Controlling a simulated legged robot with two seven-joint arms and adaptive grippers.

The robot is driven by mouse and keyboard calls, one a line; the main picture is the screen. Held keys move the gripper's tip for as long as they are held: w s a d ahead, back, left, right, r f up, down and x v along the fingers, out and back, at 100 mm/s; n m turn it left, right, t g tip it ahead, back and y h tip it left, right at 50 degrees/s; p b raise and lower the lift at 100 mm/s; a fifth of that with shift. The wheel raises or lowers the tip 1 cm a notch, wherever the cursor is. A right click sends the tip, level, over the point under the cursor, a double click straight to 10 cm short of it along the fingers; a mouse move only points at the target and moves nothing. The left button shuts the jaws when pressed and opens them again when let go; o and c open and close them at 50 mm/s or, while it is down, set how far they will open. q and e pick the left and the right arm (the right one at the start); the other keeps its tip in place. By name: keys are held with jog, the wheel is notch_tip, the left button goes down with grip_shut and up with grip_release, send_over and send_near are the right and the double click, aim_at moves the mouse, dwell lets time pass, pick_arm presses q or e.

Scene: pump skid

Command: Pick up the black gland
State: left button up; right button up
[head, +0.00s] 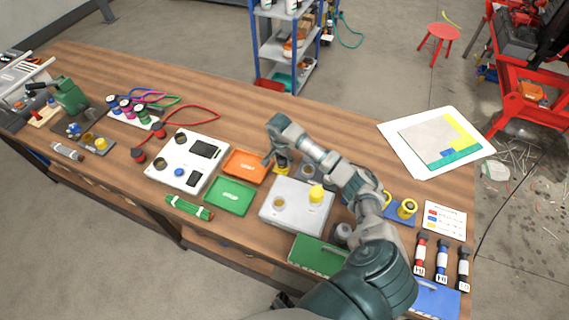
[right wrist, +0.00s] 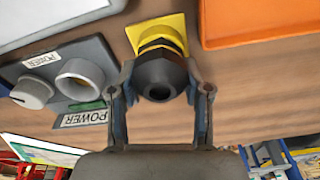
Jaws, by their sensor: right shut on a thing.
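The black gland (right wrist: 157,76) shows in the right wrist view, between the two fingers of my right gripper (right wrist: 163,97). The fingers are shut on its sides. A yellow square plate (right wrist: 172,28) shows directly behind the gland; I cannot tell whether the gland still touches it. In the head view my right gripper (head: 275,162) is mid-table, just right of the orange tray, and partly hides the gland and the yellow plate (head: 282,171). My left gripper is not in view.
An orange tray (head: 244,152) and green tray (head: 231,207) lie left of the gripper. A pale panel (head: 272,215) with a yellow part (head: 316,193) is in front. In the right wrist view a grey power box (right wrist: 38,73) stands close beside the gripper.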

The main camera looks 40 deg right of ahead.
aim_at(281, 157)
jog(key=shift+w+a+r, duration=0.15)
jog(key=shift+a+r, duration=0.4)
jog(key=shift+a, duration=0.05)
notch_tip(281, 157, up, 8)
jog(key=shift+r, duration=0.55)
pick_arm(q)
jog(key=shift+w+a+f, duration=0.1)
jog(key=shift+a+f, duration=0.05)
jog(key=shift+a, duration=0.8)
